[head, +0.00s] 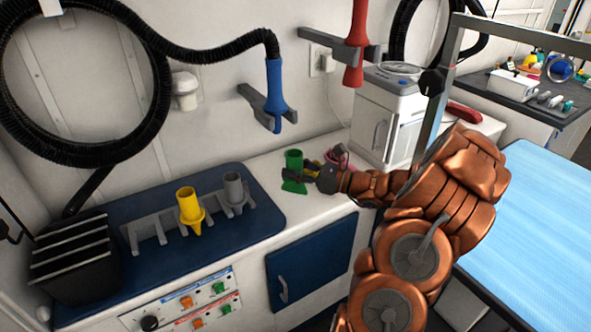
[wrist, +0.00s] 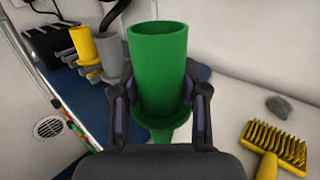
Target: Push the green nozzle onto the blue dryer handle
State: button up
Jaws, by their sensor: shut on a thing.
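The green nozzle (head: 294,160) is upright, with its open round end up and its flared end down. My gripper (head: 300,175) is shut on it, just above the white counter. In the wrist view the nozzle (wrist: 158,70) stands between the two fingers of my gripper (wrist: 160,105). The blue dryer handle (head: 276,88) hangs in a grey wall bracket (head: 255,98), above and a little left of the nozzle, apart from it. Its lower end points down, and a black hose runs from its top.
A blue mat (head: 262,222) holds a grey rack with a yellow nozzle (head: 190,205) and a grey nozzle (head: 234,189). A red dryer handle (head: 356,45) hangs to the right. A yellow brush (wrist: 275,147) lies nearby. A white cabinet (head: 385,118) stands behind my arm.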

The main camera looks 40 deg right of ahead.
jog(key=w+p, duration=0.2)
jog(key=w, duration=0.7)
jog(key=shift+w+d+r, duration=0.15)
jog(key=shift+w+d, duration=0.05)
jog(key=shift+d, duration=0.25)
dwell(0.3)
dwell(0.6)
jog(key=shift+r+p, duration=2.05)
jog(key=shift+r, duration=0.4)
dwell(2.5)
jog(key=o, duration=1.4)
jog(key=shift+c, duration=0.2)
